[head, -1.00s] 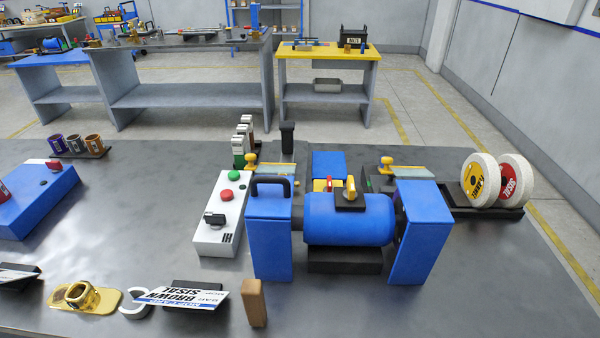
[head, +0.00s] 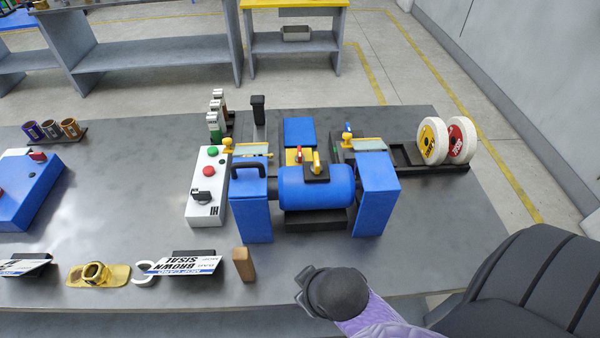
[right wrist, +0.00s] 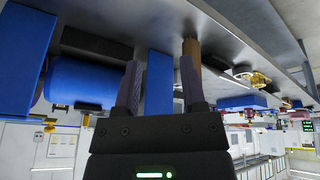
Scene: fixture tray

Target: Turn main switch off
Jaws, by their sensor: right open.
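A white control box (head: 207,212) stands on the bench left of the blue bench grinder (head: 318,187). On its top are a green button (head: 212,151), a red button (head: 209,171) and a black rotary switch (head: 203,197). The box is not clearly visible in the right wrist view. My right gripper (right wrist: 160,65) is open and empty, and its two dark fingers stand apart in front of the grinder's blue parts. Part of my right arm shows at the lower right of the head view, in front of the bench edge. My left gripper is out of view.
A wooden block (head: 243,264) stands near the front edge, beside a tilted label card (head: 182,266). A blue box (head: 25,190) with a red switch (head: 38,156) lies far left. Two wheels (head: 433,141) stand at the right. Bare bench lies left of the white box.

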